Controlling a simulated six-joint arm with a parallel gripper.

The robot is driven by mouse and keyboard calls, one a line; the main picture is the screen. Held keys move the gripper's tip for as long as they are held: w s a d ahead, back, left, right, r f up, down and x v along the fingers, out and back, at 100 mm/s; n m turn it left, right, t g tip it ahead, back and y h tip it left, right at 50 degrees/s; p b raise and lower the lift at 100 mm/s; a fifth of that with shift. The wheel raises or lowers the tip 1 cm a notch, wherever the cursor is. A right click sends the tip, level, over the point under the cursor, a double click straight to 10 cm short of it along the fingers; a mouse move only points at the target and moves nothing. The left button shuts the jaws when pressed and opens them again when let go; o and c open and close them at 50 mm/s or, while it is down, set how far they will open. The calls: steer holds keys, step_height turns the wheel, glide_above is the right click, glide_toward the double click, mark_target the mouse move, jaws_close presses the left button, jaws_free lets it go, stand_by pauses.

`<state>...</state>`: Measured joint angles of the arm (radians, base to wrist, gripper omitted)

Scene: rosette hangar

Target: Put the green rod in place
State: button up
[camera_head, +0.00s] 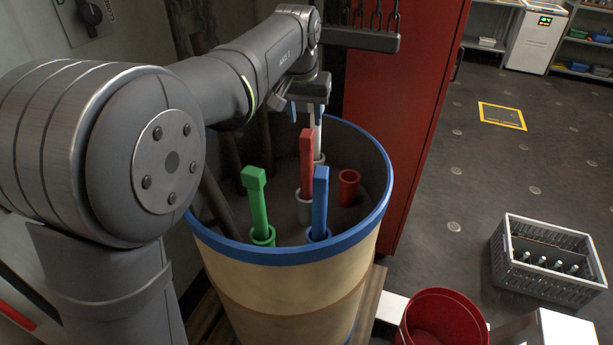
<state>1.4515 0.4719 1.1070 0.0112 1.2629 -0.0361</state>
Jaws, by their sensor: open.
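The green rod (256,205) stands nearly upright, leaning slightly, with its lower end in a green socket (263,237) inside a cream barrel with a blue rim (285,256). A red rod (306,165) stands in a grey socket (304,207). A blue rod (320,200) stands in a blue socket (319,232). A red socket (348,186) at the right is empty. My gripper (305,112) is open at the barrel's far side, above and behind the green rod and apart from it. A white rod (318,138) stands just below it; whether it is between the fingers is unclear.
A tall red panel (405,110) rises behind the barrel at right. A dark hook rail (358,40) hangs above. A red bin (442,320) and a grey crate with bottles (548,285) stand on the floor at right. My arm crosses above the barrel's left side.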

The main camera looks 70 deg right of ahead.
mark_target(307, 133)
steer(key=shift+x, duration=3.6)
jaws_close()
step_height(307, 133, up, 12)
steer(key=shift+r, duration=0.25)
steer(key=shift+s, duration=0.1)
steer(key=s+d, duration=0.9)
steer(key=d, duration=0.3)
steer(key=shift+f, duration=0.35)
